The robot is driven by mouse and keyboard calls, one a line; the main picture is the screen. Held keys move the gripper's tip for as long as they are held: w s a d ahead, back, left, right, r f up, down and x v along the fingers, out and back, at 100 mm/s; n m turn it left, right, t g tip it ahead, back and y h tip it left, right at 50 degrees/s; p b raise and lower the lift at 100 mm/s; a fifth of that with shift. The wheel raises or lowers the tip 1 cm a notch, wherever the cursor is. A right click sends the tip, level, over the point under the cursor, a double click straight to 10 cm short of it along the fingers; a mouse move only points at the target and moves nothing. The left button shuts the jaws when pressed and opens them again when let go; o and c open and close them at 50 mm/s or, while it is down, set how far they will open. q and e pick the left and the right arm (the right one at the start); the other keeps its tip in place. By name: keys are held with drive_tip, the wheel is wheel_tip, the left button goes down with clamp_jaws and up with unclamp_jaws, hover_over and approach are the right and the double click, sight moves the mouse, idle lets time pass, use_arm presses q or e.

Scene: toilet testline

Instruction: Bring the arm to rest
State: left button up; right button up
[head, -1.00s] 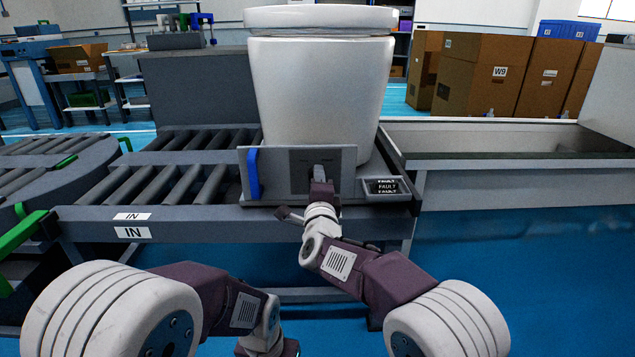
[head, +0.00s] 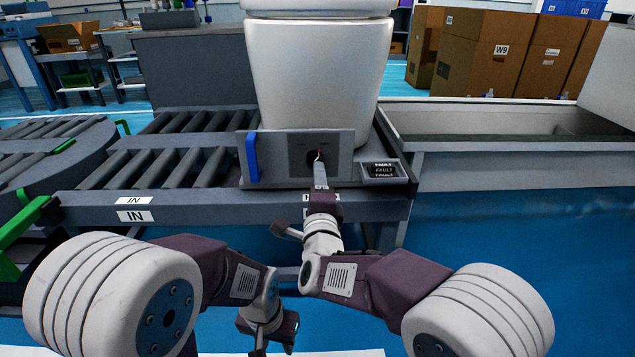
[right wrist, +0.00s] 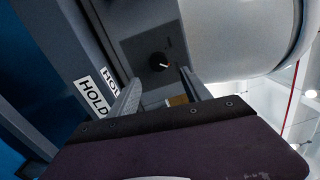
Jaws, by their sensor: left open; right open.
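My right gripper (head: 320,174) is in front of the grey control panel (head: 335,144), below its dark round knob (head: 313,158). In the right wrist view, its two fingers (right wrist: 160,94) are spread with nothing between them. The knob (right wrist: 158,61) lies beyond the fingertips, apart from them. My left gripper (head: 268,338) hangs low at the bottom of the head view, off the conveyor and empty. Its fingertips run down near the picture's lower edge.
A white toilet (head: 318,75) stands behind the panel on the roller conveyor (head: 160,166). A blue handle (head: 252,157) is on the panel's left. A small display (head: 384,170) reads FAULT. A grey trough (head: 500,125) lies right. HOLD labels (right wrist: 92,97) show below the panel.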

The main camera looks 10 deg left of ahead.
drive_tip(key=shift+s+d+f, duration=0.15)
drive_tip(key=shift+s, duration=0.2)
